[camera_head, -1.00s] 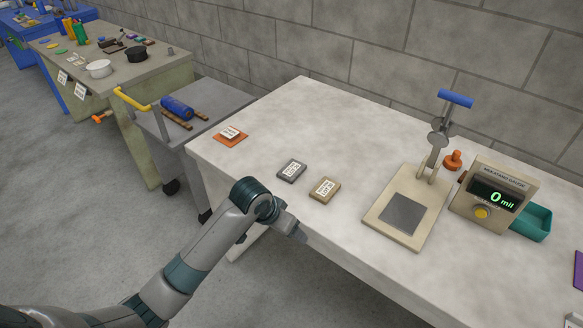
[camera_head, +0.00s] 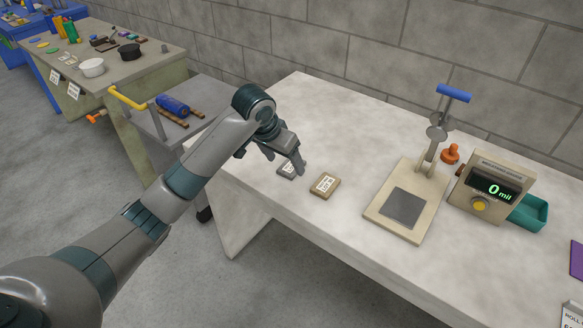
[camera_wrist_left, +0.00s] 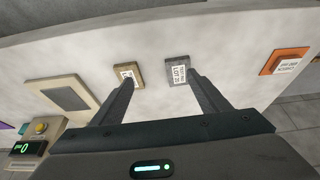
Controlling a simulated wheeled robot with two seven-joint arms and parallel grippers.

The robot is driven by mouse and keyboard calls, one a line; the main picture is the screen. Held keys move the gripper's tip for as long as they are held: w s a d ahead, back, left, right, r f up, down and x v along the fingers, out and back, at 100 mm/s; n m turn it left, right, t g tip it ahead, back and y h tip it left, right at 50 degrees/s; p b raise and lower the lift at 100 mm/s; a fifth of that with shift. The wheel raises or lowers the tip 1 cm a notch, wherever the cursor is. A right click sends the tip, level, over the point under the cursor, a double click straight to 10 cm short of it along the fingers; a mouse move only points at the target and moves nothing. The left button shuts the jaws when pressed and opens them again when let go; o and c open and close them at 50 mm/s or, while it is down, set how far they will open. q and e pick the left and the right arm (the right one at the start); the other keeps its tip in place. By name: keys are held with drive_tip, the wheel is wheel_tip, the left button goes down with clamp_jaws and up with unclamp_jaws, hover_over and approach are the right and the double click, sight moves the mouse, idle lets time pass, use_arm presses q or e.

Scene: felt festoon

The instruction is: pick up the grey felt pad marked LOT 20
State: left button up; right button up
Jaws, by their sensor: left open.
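The grey felt pad (camera_head: 286,173) lies flat on the pale table, partly hidden behind my left gripper in the head view. In the left wrist view the grey pad (camera_wrist_left: 172,72) shows a white label that seems to read LOT 20. My left gripper (camera_head: 284,163) is open and empty, just above the pad. In the left wrist view its fingers (camera_wrist_left: 162,82) are spread apart, with the grey pad beyond them, nearer the right finger. My right gripper is in neither view.
A tan labelled pad (camera_head: 325,186) lies close beside the grey one. An orange labelled piece (camera_wrist_left: 287,62) lies farther off. A press with a beige base (camera_head: 382,222) and a gauge reading 0 mil (camera_head: 486,190) stand to the right.

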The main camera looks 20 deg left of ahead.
use_arm(q)
drive_tip(key=w+a+r, duration=0.2)
drive_tip(key=w+r, duration=0.1)
drive_tip(key=r, duration=0.3)
drive_tip(key=shift+w+a+r, duration=0.2)
drive_tip(key=shift+w+a, duration=0.05)
drive_tip(key=shift+w, duration=0.1)
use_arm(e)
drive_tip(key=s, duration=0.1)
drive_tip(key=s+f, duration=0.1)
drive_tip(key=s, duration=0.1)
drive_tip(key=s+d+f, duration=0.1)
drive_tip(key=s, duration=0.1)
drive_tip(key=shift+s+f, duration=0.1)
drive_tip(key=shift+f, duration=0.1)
use_arm(q)
drive_tip(key=shift+f, duration=0.15)
drive_tip(key=p, duration=0.3)
approach(291, 166)
drive_tip(key=shift+w+d+f, duration=0.55)
drive_tip(key=shift+w+d, duration=0.05)
drive_tip(key=shift+w, duration=0.1)
drive_tip(key=shift+w+f, duration=0.2)
drive_tip(key=shift+f, duration=0.4)
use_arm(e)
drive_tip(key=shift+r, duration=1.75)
use_arm(q)
drive_tip(key=shift+p, duration=0.35)
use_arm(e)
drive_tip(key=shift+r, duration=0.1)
